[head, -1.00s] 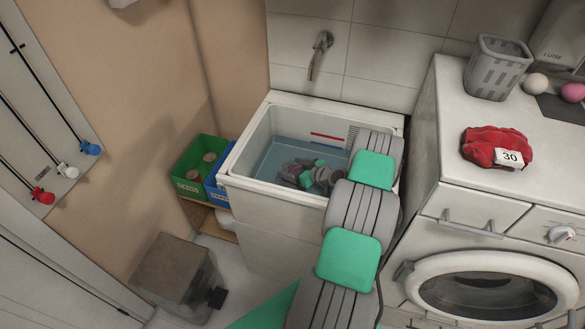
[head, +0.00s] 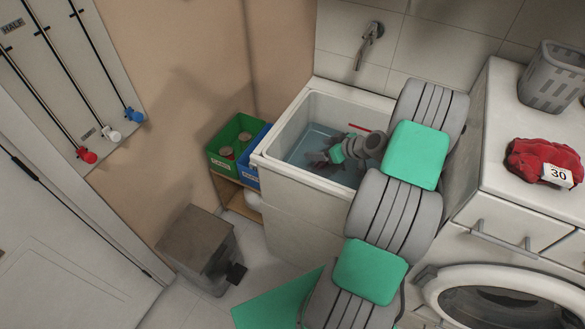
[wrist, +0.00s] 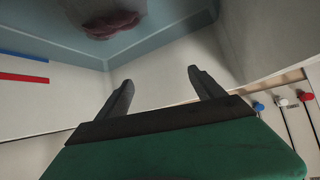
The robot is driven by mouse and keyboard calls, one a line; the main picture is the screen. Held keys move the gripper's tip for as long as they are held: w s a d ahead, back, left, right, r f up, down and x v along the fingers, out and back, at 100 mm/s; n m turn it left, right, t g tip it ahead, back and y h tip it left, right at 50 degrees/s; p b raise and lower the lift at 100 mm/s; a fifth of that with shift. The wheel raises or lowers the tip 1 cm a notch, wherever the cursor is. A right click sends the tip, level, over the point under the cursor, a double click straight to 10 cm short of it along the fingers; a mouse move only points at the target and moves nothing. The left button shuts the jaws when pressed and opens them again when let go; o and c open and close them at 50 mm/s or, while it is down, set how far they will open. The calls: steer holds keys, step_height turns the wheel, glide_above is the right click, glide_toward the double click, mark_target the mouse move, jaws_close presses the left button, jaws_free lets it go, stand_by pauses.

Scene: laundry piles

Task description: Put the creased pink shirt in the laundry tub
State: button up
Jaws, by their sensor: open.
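The laundry tub (head: 325,108) is a white basin with a blue-grey lower inside, left of the washing machine. My arm reaches over its right side. My gripper (head: 328,156) is inside the tub outline, small and partly hidden by my arm. In the wrist view my gripper (wrist: 161,86) is open, its two dark fingers apart with nothing between them. A crumpled dark pink cloth (wrist: 112,24), which looks like the pink shirt, lies on the blue tub bottom beyond the fingertips, apart from them. In the head view the cloth is hard to make out near the gripper.
A red cloth tagged 30 (head: 545,162) and a grey basket (head: 551,77) sit on the washing machine. A green bin (head: 234,140) and a blue bin (head: 250,165) stand left of the tub. A grey pedal bin (head: 198,248) is on the floor.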

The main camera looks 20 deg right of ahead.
steer(key=a+r+g, duration=0.3)
steer(key=a+r, duration=0.6)
steer(key=a, duration=0.2)
steer(key=s+a+r+m+g+h, duration=0.1)
steer(key=s+a+r+m+h, duration=0.1)
steer(key=s+a+r, duration=0.4)
steer(key=s+a+r+m+g+h, duration=0.1)
steer(key=s+a+r, duration=0.6)
steer(key=s, duration=0.7)
steer(key=shift+a+r+m+h, duration=0.25)
steer(key=shift+m+h, duration=0.15)
steer(key=shift+h, duration=0.1)
steer(key=shift+s, duration=0.1)
